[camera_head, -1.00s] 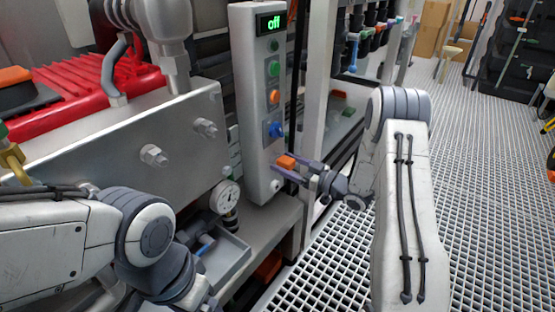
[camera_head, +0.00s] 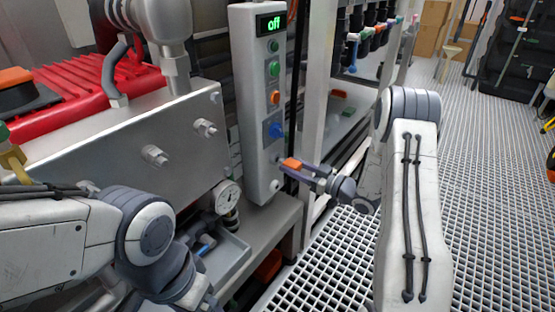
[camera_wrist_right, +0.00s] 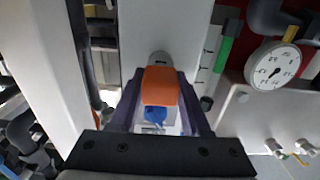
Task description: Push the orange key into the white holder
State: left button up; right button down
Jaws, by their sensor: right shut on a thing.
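The orange key (camera_head: 292,164) is between the fingers of my right gripper (camera_head: 297,168), in front of the lower part of the white control column (camera_head: 250,120). In the right wrist view the key (camera_wrist_right: 160,88) is between the two dark fingers, with a blue part (camera_wrist_right: 155,114) below it. A pale round-topped piece (camera_wrist_right: 159,57), possibly the white holder, shows just beyond the key against the column. I cannot tell whether the key touches it. A small white round fitting (camera_head: 274,186) is low on the column. My left arm is at lower left; its fingers are not visible.
Grated floor (camera_head: 480,160) lies open at right.

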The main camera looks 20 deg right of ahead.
aim_at(299, 169)
jog(key=shift+v, duration=1.85)
notch_tip(299, 169, down, 12)
jog(key=b, duration=0.5)
jog(key=shift+s+d+r, duration=0.25)
jog(key=shift+s+d, duration=0.05)
jog(key=shift+s, duration=0.1)
jog(key=shift+a, duration=0.1)
